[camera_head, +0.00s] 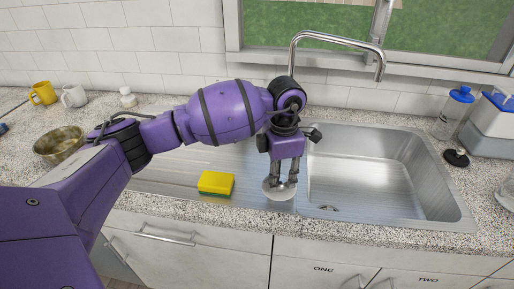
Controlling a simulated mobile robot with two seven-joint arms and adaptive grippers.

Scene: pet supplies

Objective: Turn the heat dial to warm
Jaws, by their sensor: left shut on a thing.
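No heat dial that I can make out shows in the head view. My left gripper (280,182) comes in from the left and points down at the front of the sink, near the middle. It is shut on a small round pale thing (279,193) at the left front of the basin. I cannot tell what this thing is, and the fingers hide part of its top. My right gripper is not in view.
The steel sink (440,203) has a tall faucet (335,38) behind it. A yellow sponge (216,183) lies on the drainboard. A metal bowl (58,143) and mugs stand left. A blue-capped bottle (453,112) and a black round thing (456,158) stand right.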

